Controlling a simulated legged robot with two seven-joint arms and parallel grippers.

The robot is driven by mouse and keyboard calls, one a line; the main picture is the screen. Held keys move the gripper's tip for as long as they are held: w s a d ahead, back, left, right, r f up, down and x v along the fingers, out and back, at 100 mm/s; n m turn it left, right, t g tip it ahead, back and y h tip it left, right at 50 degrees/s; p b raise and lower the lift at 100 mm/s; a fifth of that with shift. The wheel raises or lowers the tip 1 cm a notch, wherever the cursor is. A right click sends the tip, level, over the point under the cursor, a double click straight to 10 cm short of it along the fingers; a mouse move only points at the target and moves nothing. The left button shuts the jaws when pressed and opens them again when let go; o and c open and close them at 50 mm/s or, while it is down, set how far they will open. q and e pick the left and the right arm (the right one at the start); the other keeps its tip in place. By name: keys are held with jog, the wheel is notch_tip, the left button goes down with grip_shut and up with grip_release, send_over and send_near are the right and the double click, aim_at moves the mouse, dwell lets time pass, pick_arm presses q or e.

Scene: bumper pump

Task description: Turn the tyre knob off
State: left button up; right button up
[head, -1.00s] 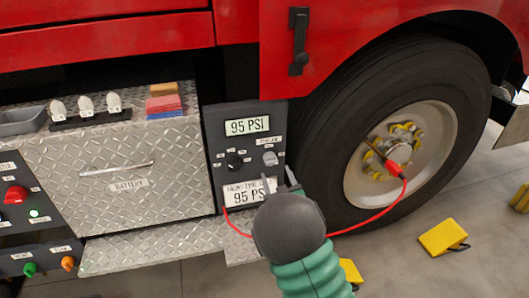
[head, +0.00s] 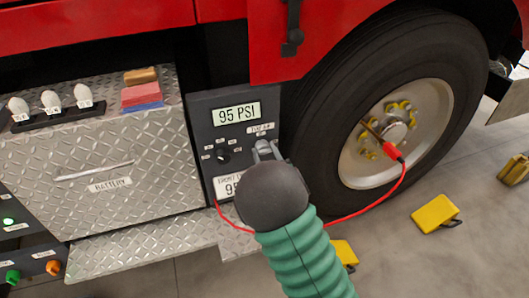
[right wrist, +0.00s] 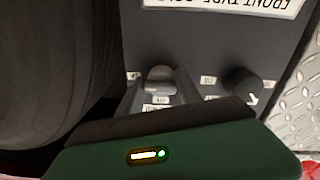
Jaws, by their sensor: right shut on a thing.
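The dark tyre panel (head: 203,110) on the truck's side has a display reading 95 PSI (head: 236,114). A small grey knob (right wrist: 161,74) sits on the panel under a white label. My right gripper (head: 265,150) reaches up to it, and in the right wrist view its two fingers (right wrist: 158,92) are shut around the knob's sides. In the head view the gripper mostly hides this knob and part of the lower display. I cannot tell the knob's exact setting. A black knob (head: 222,157) is to its left, clear of the gripper; it also shows in the right wrist view (right wrist: 242,85).
The big tyre (head: 310,120) stands right of the panel. A red hose (head: 360,212) runs from the panel to the wheel's red clip (head: 393,151). The diamond-plate battery box (head: 100,150) is at left. Yellow chocks (head: 435,213) lie on the floor.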

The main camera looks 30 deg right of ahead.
jog(key=shift+a+f, duration=0.1)
jog(key=shift+f, duration=0.05)
jog(key=c, duration=0.4)
